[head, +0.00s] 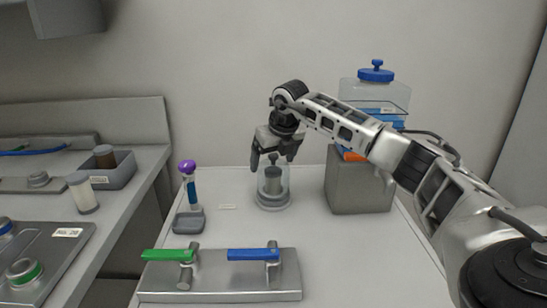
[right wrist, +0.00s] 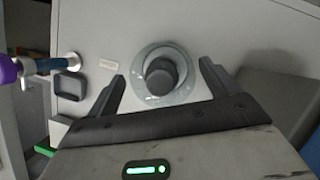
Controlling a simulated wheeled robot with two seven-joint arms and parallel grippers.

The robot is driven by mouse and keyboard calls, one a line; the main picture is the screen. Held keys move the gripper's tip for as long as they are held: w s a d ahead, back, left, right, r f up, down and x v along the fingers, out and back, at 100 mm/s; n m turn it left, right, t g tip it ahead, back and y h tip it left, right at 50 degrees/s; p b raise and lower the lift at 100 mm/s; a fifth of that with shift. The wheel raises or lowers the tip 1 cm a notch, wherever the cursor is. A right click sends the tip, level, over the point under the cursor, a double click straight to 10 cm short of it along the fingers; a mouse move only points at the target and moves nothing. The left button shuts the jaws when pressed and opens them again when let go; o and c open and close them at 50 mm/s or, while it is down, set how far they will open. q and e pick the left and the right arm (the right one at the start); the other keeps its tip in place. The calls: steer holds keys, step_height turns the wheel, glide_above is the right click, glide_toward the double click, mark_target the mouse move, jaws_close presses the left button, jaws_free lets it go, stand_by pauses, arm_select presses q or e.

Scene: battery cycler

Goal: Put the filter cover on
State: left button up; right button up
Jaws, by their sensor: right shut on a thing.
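The filter cover (head: 261,187) looks like a clear cylinder with a dark knob on top. It stands upright over a grey cylindrical body on a round pale base (head: 272,206). In the right wrist view the clear cover (right wrist: 183,94) shows as a ring around the dark knob (right wrist: 161,75). My right gripper (head: 273,163) points down at it, with one finger on each side, and is shut on the cover. The exact contact and whether the cover sits fully on the base cannot be told. My left gripper is not in view.
A grey block (head: 358,190) with a clear blue-lidded container (head: 376,78) stands close on the right. A metal plate with a green handle (head: 167,255) and a blue handle (head: 253,254) lies in front.

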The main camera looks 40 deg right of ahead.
stand_by(0.7)
steer(key=o, duration=1.2)
